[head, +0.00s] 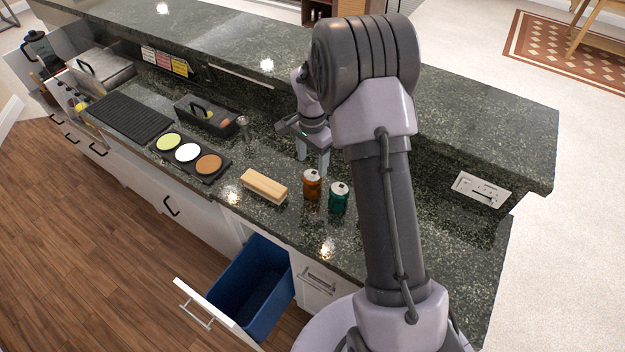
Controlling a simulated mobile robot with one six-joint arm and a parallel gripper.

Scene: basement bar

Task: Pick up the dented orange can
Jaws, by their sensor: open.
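The orange can (311,184) stands upright on the dark green stone counter, with a pale top; I cannot make out a dent at this size. A teal can (338,197) stands close beside it on the right. My gripper (312,165) is open, its two pale fingers pointing down just behind and above the orange can. Nothing shows between the fingers. My arm hides part of the counter to the right of the cans.
A wooden block (264,186) lies left of the orange can. Further left are a tray of three coloured discs (188,153), a black caddy (206,116) and a small metal cup (242,122). A raised ledge (480,110) runs behind. A blue bin (252,285) sits in an open drawer below.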

